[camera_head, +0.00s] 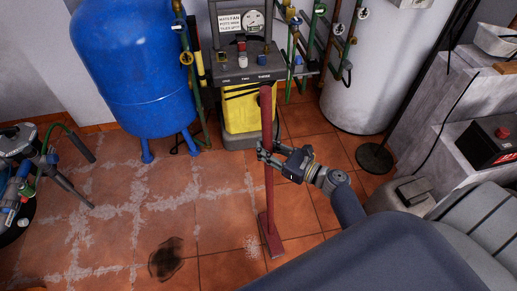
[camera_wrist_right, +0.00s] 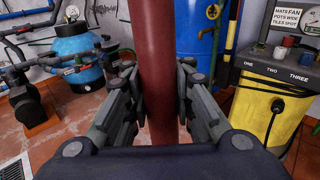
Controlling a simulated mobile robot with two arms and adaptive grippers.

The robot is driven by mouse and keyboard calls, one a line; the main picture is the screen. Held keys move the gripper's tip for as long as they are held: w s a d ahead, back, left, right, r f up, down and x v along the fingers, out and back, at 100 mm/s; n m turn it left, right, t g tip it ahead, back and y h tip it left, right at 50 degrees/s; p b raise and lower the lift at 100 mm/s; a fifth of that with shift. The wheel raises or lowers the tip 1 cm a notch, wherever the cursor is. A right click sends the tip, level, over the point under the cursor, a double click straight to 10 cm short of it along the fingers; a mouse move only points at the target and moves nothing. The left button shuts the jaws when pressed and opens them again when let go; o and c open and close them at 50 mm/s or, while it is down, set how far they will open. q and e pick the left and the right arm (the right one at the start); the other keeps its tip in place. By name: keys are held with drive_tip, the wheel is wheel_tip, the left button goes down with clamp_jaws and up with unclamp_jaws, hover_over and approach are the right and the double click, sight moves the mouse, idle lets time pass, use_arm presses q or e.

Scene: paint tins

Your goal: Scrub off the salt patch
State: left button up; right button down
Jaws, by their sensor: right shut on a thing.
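A long-handled dark red scrubber (camera_head: 267,190) stands nearly upright in the head view, its flat head (camera_head: 271,238) at the floor. My right gripper (camera_head: 268,154) is shut on its handle, about midway up. The right wrist view shows the handle (camera_wrist_right: 160,60) between the two fingers. A pale, speckled patch (camera_head: 251,244), which looks like salt, lies on the tiles just left of the scrubber head. Whitish crust (camera_head: 135,208) also runs along the tile joints further left. My left gripper is not in view.
A dark stain (camera_head: 166,259) marks the floor left of the pale patch. A blue tank (camera_head: 135,70), a yellow machine (camera_head: 240,114) and a white cylinder (camera_head: 377,65) stand behind. Pump equipment (camera_head: 20,190) is at far left. The middle floor is open.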

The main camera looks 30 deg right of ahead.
drive_tip(key=shift+s+d+r, duration=0.15)
drive_tip(key=shift+d, duration=0.4)
drive_tip(key=shift+s+d+r, duration=0.1)
drive_tip(key=shift+s+d, duration=0.05)
drive_tip(key=shift+d, duration=0.35)
drive_tip(key=shift+s+d+b, duration=0.85)
drive_tip(key=shift+s+d, duration=0.1)
drive_tip(key=shift+d, duration=2.2)
drive_tip(key=w+a+p, duration=0.2)
drive_tip(key=a, duration=0.7)
drive_tip(key=w+a+p, duration=0.1)
drive_tip(key=w+a, duration=0.2)
drive_tip(key=a, duration=0.7)
drive_tip(key=shift+w+a+f+p, duration=0.2)
drive_tip(key=shift+w+f+p, duration=0.05)
drive_tip(key=shift+f+p, duration=0.1)
